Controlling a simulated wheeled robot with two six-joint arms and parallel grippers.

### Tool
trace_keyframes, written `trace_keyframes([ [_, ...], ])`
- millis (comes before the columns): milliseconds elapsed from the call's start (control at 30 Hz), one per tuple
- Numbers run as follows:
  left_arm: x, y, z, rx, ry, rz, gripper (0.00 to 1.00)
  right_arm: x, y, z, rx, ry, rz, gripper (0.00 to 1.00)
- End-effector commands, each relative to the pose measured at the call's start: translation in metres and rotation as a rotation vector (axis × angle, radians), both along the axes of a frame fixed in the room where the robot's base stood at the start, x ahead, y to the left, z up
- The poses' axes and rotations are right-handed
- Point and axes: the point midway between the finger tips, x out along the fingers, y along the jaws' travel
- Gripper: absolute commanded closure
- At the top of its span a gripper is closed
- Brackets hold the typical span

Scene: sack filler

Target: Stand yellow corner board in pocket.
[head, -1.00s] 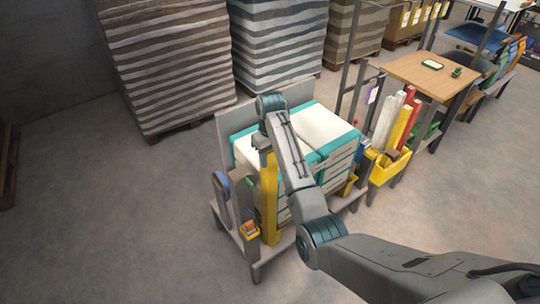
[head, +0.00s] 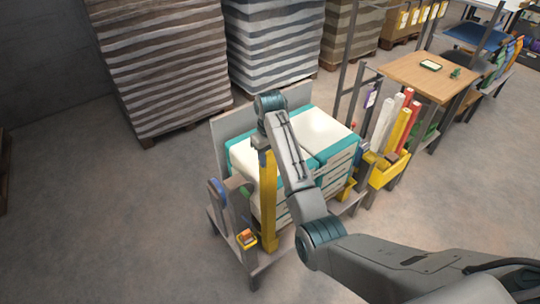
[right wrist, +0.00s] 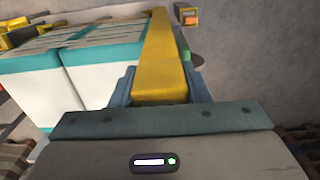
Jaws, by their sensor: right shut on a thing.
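The yellow corner board (head: 268,205) stands upright against the near corner of the stacked white and teal sacks (head: 325,135). My right gripper (head: 264,146) is shut on its upper end. In the right wrist view the board (right wrist: 163,60) runs away from between the two fingers (right wrist: 160,88), beside the sacks (right wrist: 85,70). The board's lower end is close to the cart's deck, near the front edge. I cannot make out the pocket, or whether the lower end is in it. My left gripper is not in view.
The sacks sit on a low grey cart (head: 258,266) with a grey back panel (head: 222,130). A post with a small orange and yellow box (head: 246,239) stands just left of the board. A yellow bin (head: 385,172) with several upright boards is at right. Floor at left is clear.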

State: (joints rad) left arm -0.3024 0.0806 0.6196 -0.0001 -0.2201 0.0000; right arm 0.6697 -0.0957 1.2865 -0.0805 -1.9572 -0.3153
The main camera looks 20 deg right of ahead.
Motion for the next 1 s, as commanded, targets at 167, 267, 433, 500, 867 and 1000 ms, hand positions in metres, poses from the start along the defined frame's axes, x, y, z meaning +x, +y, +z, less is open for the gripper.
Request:
trace_keyframes([
  [167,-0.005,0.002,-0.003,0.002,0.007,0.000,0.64,0.006,-0.003,-0.001,-0.001,0.000,0.000,0.99],
  [267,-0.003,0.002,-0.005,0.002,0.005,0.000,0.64,0.013,-0.006,-0.002,-0.001,-0.003,0.000,0.99],
  [433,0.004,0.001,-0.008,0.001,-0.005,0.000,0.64,0.023,-0.011,-0.004,-0.001,0.000,0.000,0.99],
  [500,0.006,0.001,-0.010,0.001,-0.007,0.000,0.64,0.028,-0.013,-0.006,-0.001,-0.001,0.000,0.99],
  [867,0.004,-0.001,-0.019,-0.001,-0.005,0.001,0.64,0.047,-0.022,-0.009,-0.001,-0.001,0.000,0.99],
  [1000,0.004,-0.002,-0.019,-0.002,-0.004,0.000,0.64,0.048,-0.022,-0.009,-0.001,-0.001,0.000,0.99],
])
